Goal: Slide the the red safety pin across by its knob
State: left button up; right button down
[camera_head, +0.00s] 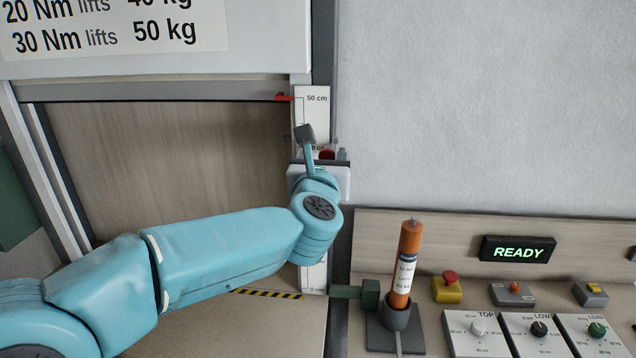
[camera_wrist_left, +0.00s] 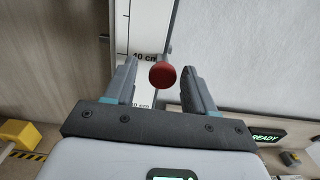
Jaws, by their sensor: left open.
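The red knob of the safety pin (camera_wrist_left: 162,74) is a round red ball on a thin grey rod in the left wrist view. It stands between the two open fingers of my left gripper (camera_wrist_left: 160,85), apart from both. In the head view only a bit of the red knob (camera_head: 327,154) shows behind my left wrist, and most of the pin is hidden. My left gripper (camera_head: 325,150) is at the height scale on the shutter's right rail. My right gripper is not in either view.
A white height scale (camera_head: 313,115) with a red pointer (camera_head: 283,97) runs up the rail. Below right are an orange cylinder (camera_head: 408,260) in a dark holder, a READY display (camera_head: 518,249) and a panel with several buttons and knobs. The wall at right is bare.

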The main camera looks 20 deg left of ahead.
pick_arm(q)
jog(key=s+d+b, duration=0.2)
jog(key=s+b, duration=0.2)
jog(key=s, duration=0.9)
jog(key=shift+s+d+f, duration=0.15)
jog(key=shift+s+d, duration=0.1)
jog(key=shift+s, duration=0.1)
jog(key=shift+s, duration=0.15)
